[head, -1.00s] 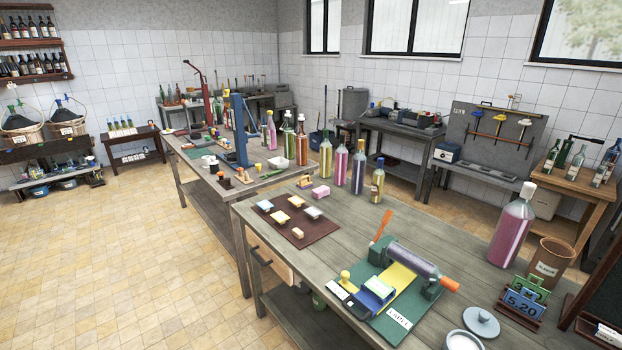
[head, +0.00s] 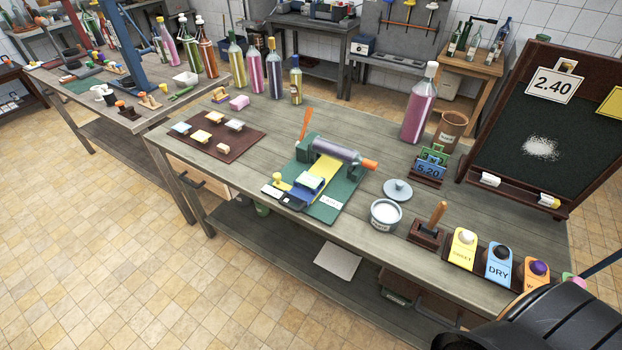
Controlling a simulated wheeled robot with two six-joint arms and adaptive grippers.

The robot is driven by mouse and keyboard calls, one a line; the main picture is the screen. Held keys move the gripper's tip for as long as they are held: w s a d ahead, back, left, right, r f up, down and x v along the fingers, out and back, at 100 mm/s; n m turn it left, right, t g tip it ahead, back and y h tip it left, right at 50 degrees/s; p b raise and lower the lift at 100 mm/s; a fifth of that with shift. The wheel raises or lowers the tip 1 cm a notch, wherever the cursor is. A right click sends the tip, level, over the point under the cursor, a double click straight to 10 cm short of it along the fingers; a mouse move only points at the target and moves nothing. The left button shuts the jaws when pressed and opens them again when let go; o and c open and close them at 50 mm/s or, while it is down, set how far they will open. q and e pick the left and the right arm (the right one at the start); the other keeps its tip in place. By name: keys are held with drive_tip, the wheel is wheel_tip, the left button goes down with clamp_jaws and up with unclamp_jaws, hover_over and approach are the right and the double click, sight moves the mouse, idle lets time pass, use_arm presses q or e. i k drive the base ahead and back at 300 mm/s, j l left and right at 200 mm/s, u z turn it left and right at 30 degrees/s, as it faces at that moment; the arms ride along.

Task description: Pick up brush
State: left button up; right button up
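A wooden handle (head: 437,214) stands upright from a dark brown block (head: 426,234) near the front edge of the workbench. It may be the brush, but its lower end is hidden and I cannot tell for sure. A small open pot of white stuff (head: 385,214) stands just left of it, with a grey knobbed lid (head: 398,190) lying behind the pot. Neither gripper's fingers show. A black rounded part, likely of my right arm, fills the lower right corner and hides the bench's end there.
Coloured tags, yellow (head: 463,248) and blue "DRY" (head: 499,264), stand right of the block. A chalkboard (head: 541,115) rises behind them. A green labelling board (head: 325,207) with a roller lies left. A pink bottle (head: 419,105) and brown cup (head: 450,131) stand behind.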

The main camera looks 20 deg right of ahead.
sight(429, 229)
drive_tip(key=z, duration=1.75)
